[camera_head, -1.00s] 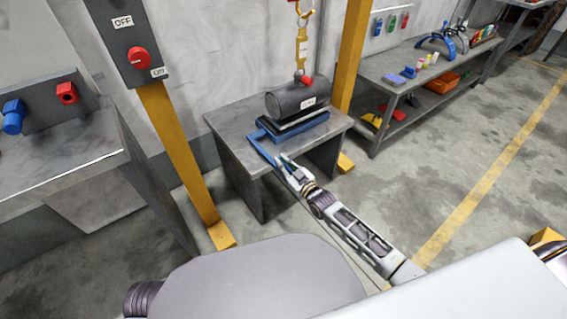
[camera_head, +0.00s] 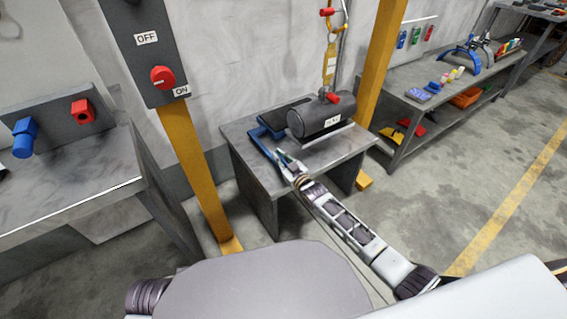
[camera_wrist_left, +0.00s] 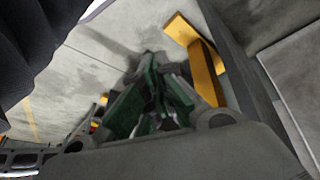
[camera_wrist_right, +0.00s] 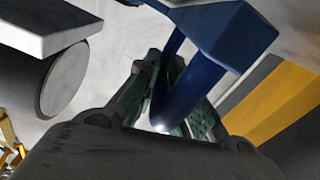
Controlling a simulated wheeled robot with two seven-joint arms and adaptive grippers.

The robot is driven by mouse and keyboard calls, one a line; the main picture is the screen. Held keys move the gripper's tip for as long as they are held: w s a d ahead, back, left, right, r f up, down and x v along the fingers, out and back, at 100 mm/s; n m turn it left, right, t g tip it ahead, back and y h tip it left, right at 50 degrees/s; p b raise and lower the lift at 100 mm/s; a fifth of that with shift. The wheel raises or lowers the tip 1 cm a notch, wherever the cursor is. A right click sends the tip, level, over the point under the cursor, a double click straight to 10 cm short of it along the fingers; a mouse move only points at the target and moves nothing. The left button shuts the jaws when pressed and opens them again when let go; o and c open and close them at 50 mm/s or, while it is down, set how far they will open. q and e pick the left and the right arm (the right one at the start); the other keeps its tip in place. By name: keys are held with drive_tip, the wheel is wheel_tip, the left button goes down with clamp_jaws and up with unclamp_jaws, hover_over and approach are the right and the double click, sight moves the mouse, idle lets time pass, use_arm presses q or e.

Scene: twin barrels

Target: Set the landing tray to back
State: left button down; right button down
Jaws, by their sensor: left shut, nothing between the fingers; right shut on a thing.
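The landing tray (camera_head: 268,131) is blue with a dark top and sits at the left end of the small grey table, left of the dark barrel (camera_head: 320,119). Its blue handle (camera_head: 262,146) reaches toward me. My right gripper (camera_head: 287,164) is shut on the handle, at the table's near edge. In the right wrist view the handle (camera_wrist_right: 197,82) runs between the green finger pads, and the tray (camera_wrist_right: 240,38) is above. My left gripper (camera_wrist_left: 150,108) is shut and empty over the floor in the left wrist view; the head view does not show it.
The labelled barrel rests above a pale plate (camera_head: 330,135) on the grey table (camera_head: 345,150), below a yellow hoist (camera_head: 330,62). A yellow post with an OFF/ON switch box (camera_head: 140,60) stands left. A shelf bench (camera_head: 425,105) is at right. Floor between is clear.

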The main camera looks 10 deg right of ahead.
drive_tip(key=shift+w+a+r, duration=0.15)
drive_tip(key=shift+w+a, duration=0.1)
drive_tip(key=shift+w, duration=0.5)
drive_tip(key=shift+r, duration=0.15)
use_arm(q)
drive_tip(key=shift+s+d+f, duration=0.15)
drive_tip(key=shift+d+f, duration=0.05)
drive_tip(key=shift+f, duration=0.65)
use_arm(e)
drive_tip(key=shift+w+r, duration=0.1)
drive_tip(key=c, duration=1.7)
unclamp_jaws()
use_arm(q)
drive_tip(key=shift+r, duration=0.2)
use_arm(e)
drive_tip(key=shift+o, duration=1.2)
